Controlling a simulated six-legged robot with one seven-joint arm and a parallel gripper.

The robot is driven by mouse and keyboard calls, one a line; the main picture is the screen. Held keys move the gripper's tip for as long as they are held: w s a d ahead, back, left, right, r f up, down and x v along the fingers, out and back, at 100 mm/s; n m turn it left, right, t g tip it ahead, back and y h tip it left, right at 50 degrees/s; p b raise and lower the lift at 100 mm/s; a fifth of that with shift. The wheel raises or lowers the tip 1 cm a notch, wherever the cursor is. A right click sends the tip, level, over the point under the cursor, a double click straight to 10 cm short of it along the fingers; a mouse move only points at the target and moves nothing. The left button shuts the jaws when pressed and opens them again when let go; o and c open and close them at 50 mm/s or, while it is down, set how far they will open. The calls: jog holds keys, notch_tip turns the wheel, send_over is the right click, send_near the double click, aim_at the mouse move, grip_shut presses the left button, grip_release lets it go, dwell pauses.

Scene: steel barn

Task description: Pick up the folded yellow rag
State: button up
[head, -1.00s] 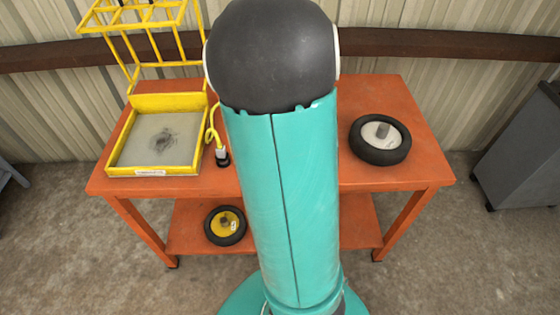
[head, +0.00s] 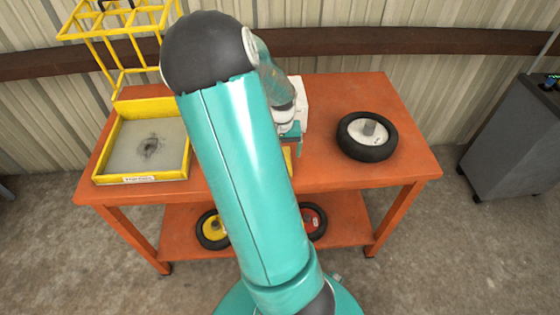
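A small patch of yellow (head: 288,160) shows on the orange table just right of my upper arm; it may be the folded yellow rag, mostly hidden behind my arm. My gripper (head: 292,142) is over the middle of the table, just above and behind this yellow patch in the picture. My arm covers part of the gripper. I cannot tell whether its fingers are open or shut, or whether they touch the yellow patch.
The orange table (head: 345,183) carries a yellow-framed tray (head: 143,178) at left, a black wheel (head: 367,136) at right and a white object (head: 301,97) behind my gripper. Yellow (head: 213,230) and red (head: 313,221) wheels are on the lower shelf. A grey cabinet (head: 515,135) stands right.

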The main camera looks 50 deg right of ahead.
notch_tip(320, 180, down, 4)
jog(key=shift+r, duration=0.2)
jog(key=shift+a, duration=0.1)
jog(key=shift+c, duration=0.5)
jog(key=c, duration=1)
jog(key=shift+o, duration=0.2)
jog(key=shift+r, duration=0.2)
